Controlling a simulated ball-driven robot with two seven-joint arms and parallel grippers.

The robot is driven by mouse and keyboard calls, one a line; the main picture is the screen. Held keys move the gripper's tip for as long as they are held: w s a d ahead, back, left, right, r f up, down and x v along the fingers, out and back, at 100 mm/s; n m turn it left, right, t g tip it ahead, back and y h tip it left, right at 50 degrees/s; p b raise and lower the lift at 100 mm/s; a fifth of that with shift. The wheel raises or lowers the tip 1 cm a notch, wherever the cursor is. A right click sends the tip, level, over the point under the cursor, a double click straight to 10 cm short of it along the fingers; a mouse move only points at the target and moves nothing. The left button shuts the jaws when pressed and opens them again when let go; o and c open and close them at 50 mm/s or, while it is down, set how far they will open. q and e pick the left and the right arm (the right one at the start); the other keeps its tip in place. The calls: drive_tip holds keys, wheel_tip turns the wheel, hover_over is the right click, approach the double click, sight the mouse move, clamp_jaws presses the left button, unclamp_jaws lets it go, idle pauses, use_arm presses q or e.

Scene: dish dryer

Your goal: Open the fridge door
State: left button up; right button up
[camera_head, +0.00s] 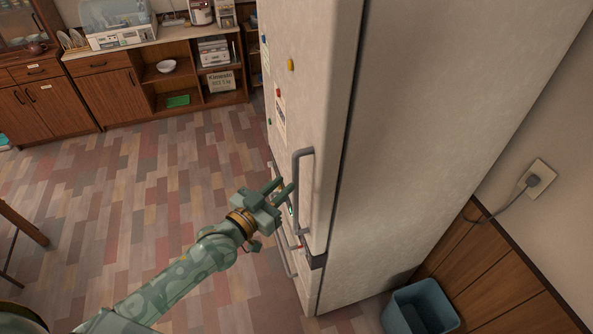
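The fridge (420,130) is a tall off-white unit standing on the right of the view, seen from its side. Its upper door (318,80) looks shut against the body. A grey vertical handle (299,190) is on the door's lower part. My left gripper (284,188) comes from the lower left, with its fingers pointing toward the door just left of the handle. The fingers look spread apart. I cannot tell whether they touch the handle. My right gripper is not in view.
A blue bin (420,308) stands by the fridge at the bottom right. A wall socket (537,180) with a plugged cord is at the right. Wooden cabinets (110,95) line the back. The tiled floor (150,190) left of the fridge is clear. A table edge (22,222) shows at left.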

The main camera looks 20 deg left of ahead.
sight(293, 176)
use_arm(q)
drive_tip(key=x, duration=0.6)
drive_tip(key=shift+s, duration=0.1)
drive_tip(key=shift+s, duration=0.1)
clamp_jaws()
drive_tip(key=shift+a, duration=0.1)
